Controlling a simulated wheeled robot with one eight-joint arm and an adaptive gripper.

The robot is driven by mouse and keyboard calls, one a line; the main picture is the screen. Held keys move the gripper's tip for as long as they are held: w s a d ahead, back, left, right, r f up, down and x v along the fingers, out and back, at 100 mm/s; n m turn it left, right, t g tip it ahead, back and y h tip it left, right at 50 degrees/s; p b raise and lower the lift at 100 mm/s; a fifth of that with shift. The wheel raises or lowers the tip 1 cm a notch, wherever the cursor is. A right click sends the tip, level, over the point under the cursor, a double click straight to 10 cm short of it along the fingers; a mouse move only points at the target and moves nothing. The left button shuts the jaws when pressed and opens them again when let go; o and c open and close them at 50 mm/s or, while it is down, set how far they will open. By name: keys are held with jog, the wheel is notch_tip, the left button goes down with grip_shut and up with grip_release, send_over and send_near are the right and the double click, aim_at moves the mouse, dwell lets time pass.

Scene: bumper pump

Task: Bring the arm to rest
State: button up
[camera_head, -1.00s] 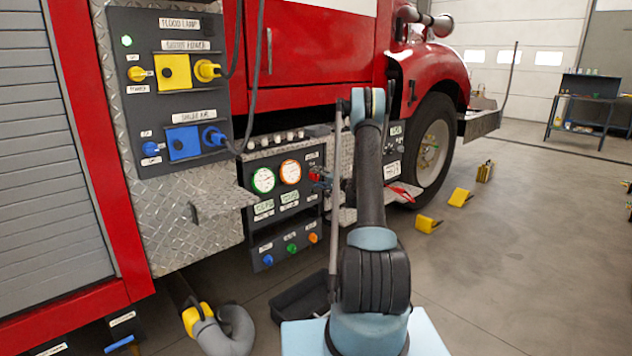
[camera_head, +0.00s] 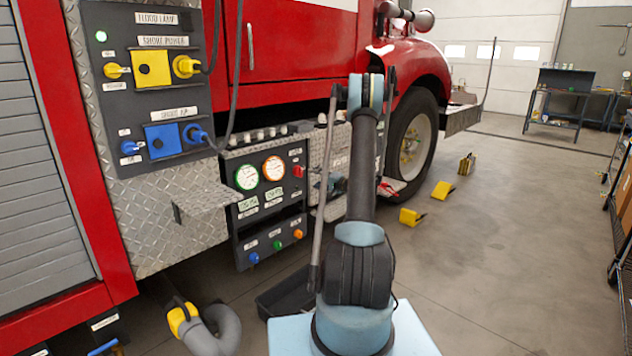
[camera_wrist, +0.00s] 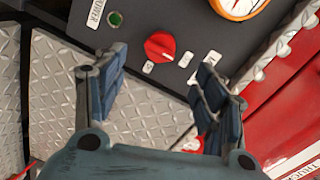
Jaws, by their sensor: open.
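My arm (camera_head: 362,190) rises from the light blue base top in the head view, and its upper links stand in front of the truck. My gripper (camera_wrist: 165,95) is open in the wrist view, with its two dark blue padded fingers wide apart and nothing between them. A red knob (camera_wrist: 160,46) on the dark pump panel shows beyond the fingertips, apart from them. In the head view the red knob (camera_head: 297,171) sits at the right of the two gauges. The gripper is mostly hidden behind the arm there.
The red fire truck (camera_head: 300,50) fills the left and middle. A panel with yellow and blue plugs (camera_head: 152,68) and a diamond-plate step (camera_head: 205,198) stick out. A grey hose (camera_head: 215,335) and black tray (camera_head: 285,295) lie low. Yellow chocks (camera_head: 411,217) are on open floor; a shelf stands right.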

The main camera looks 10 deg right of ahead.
jog(key=s+a+r+n+g+h, duration=0.1)
jog(key=s+a+r+n+g, duration=0.1)
jog(key=s+a+r, duration=0.45)
jog(key=s+a+r+n+g+h, duration=0.1)
jog(key=s+a+r+g, duration=0.15)
jog(key=s, duration=0.75)
jog(key=s+a+r+n+g+h, duration=0.1)
jog(key=s+a+r+n+g, duration=0.25)
jog(key=s, duration=0.55)
jog(key=s+g+h, duration=0.2)
jog(key=s+h, duration=0.1)
jog(key=s, duration=1.7)
jog(key=s+d+f+h, duration=0.2)
jog(key=s+f, duration=0.1)
jog(key=s, duration=0.5)
jog(key=s+d+f+n+g+h, duration=0.1)
jog(key=s+d+f+h, duration=0.1)
jog(key=s, duration=0.6)
jog(key=shift+s+d+f+g, duration=0.3)
jog(key=shift+s+d+f, duration=0.1)
jog(key=shift+d+f, duration=0.5)
jog(key=shift+w+f, duration=0.25)
jog(key=shift+w, duration=0.25)
